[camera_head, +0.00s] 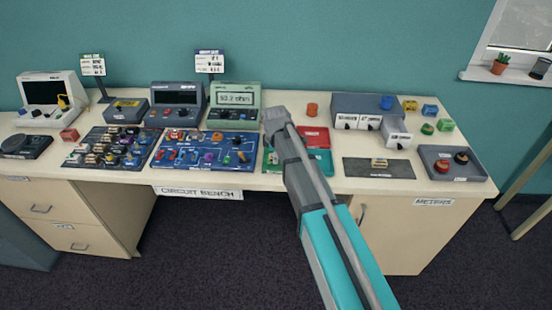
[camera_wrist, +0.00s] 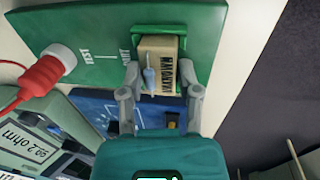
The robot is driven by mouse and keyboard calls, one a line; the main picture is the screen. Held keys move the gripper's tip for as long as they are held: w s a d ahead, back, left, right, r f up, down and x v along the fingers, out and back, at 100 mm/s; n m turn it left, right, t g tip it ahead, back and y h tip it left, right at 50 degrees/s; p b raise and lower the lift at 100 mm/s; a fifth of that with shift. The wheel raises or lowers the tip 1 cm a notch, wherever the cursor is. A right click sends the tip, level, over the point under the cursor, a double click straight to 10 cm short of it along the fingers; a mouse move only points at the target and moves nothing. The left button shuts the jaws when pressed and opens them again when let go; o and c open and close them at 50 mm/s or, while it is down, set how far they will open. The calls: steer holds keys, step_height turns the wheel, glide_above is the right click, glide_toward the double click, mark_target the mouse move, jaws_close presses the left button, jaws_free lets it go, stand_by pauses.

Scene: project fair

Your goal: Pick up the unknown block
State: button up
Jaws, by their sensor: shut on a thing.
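The unknown block (camera_wrist: 160,53) is a tan box with dark printed lettering in the wrist view. It sits at a green raised frame (camera_wrist: 192,33) on a green board (camera_wrist: 95,32). My gripper (camera_wrist: 161,76) is shut on the block, one grey finger at each side. A small blue piece shows on the block's near face. I cannot tell whether the block is clear of the board.
A red probe (camera_wrist: 42,76) with a cable lies left of my gripper. A meter (camera_head: 235,102) reads in ohms. A blue circuit board (camera_head: 205,150) is left of the arm.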

jaws_close()
steer(key=shift+r, duration=0.2)
step_height(320, 180, up, 3)
steer(key=p, duration=0.3)
steer(key=s+d+r+p, duration=0.4)
steer(key=s+r+p, duration=0.5)
steer(key=s, duration=0.4)
steer(key=shift+s+d+r+p, duration=0.2)
steer(key=shift+r+p, duration=0.1)
steer(key=shift+p, duration=0.25)
steer(key=shift+r, duration=0.1)
steer(key=shift+r+p, duration=1.45)
steer(key=shift+p, duration=0.05)
steer(key=shift+f, duration=0.15)
